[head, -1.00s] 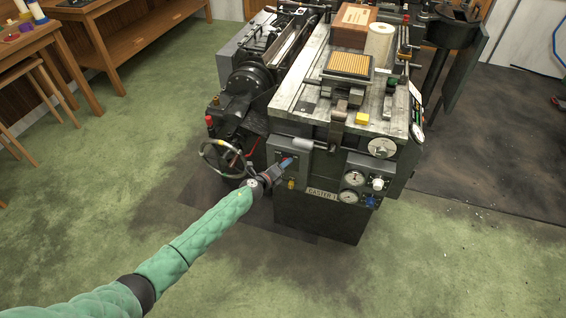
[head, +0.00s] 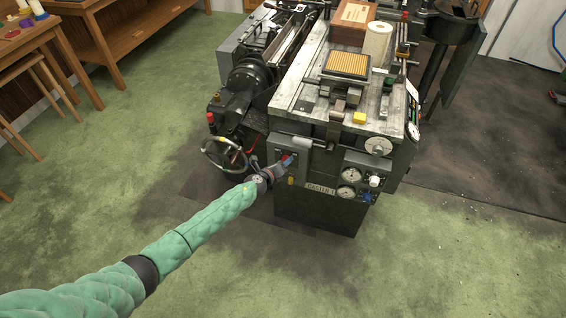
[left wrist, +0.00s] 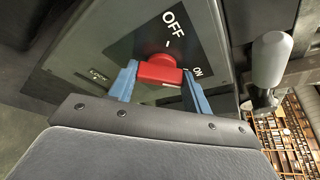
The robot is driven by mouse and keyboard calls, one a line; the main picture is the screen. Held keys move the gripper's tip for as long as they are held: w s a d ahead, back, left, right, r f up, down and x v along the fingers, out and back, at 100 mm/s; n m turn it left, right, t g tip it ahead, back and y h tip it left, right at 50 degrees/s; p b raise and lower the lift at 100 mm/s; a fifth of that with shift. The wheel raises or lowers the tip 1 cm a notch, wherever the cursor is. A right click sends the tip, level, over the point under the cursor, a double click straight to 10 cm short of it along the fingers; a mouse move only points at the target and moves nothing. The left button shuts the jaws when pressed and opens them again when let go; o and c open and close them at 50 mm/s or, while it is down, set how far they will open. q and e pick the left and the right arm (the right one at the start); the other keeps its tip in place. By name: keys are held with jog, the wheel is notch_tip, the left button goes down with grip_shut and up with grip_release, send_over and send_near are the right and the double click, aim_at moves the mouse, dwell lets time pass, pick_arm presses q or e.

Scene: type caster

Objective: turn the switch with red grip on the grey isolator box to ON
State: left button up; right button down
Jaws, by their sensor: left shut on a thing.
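The grey isolator box (head: 287,150) is on the front of the caster. In the left wrist view its panel (left wrist: 112,50) carries a black label with OFF and ON marks. The switch with red grip (left wrist: 160,70) sits in the middle of that panel; in the head view only a bit of red (head: 286,158) shows. The ON mark (left wrist: 197,71) is to the right of the grip, OFF above it. My left gripper (head: 283,162) is at the switch, its two blue fingers (left wrist: 158,80) on either side of the red grip, shut on it. My right gripper is not in view.
A grey cylindrical handle (left wrist: 271,58) sticks out just right of the box. A handwheel (head: 224,154) stands close to the left of my gripper. Gauges (head: 350,174) and knobs are to the right. The green floor (head: 400,270) in front is clear.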

pick_arm(q)
jog(key=shift+f, duration=0.15)
jog(key=o, duration=1)
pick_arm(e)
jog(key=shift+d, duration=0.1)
pick_arm(q)
jog(key=p+v, duration=0.1)
jog(key=v, duration=0.6)
jog(key=shift+s+a, duration=0.25)
jog(key=shift+s, duration=0.05)
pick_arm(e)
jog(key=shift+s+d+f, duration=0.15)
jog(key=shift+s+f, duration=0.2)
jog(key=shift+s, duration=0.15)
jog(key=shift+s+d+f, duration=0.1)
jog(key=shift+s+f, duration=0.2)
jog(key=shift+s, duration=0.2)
